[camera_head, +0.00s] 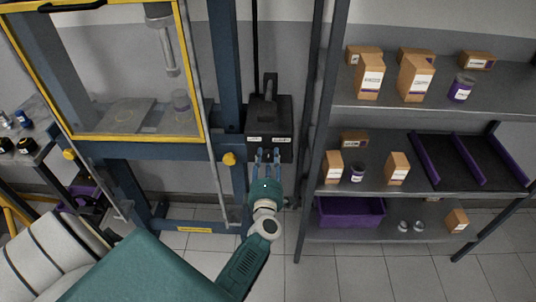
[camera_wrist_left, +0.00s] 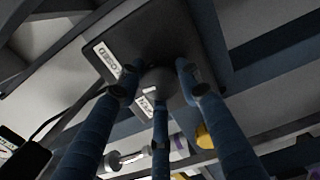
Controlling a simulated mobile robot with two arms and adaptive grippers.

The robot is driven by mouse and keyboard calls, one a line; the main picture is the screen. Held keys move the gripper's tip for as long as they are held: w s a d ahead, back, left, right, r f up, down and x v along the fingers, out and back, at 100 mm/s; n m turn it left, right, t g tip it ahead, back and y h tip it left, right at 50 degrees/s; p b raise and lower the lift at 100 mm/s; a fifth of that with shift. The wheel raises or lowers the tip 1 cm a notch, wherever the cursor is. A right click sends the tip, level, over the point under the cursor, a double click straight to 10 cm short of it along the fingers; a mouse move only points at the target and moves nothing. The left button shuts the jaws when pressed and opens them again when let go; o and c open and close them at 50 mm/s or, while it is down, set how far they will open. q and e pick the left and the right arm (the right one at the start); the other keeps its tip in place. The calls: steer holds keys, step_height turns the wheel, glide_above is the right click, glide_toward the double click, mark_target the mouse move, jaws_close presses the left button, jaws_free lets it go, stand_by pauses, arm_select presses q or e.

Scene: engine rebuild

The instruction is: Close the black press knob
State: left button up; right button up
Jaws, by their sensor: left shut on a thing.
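The box also fills the upper middle of the left wrist view (camera_wrist_left: 150,42). My left gripper (camera_head: 267,157) is below the box, its blue fingers pointing up at it. In the left wrist view the fingers are around the knob, shut on it, and partly hide it. My right gripper is not in view.
The blue press frame (camera_head: 226,60) with a yellow-edged guard (camera_head: 200,95) stands left of the box. A grey shelf rack (camera_head: 440,103) with boxes, jars and a purple bin (camera_head: 350,212) stands on the right. The tiled floor (camera_head: 340,270) in front is clear.

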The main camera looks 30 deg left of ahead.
arm_select(q)
steer(key=m+p, duration=0.2)
steer(key=m, duration=0.3)
steer(key=shift+f+m, duration=0.1)
steer(key=shift+m, duration=0.2)
stand_by(0.4)
steer(key=o, duration=1.1)
steer(key=shift+o, duration=0.2)
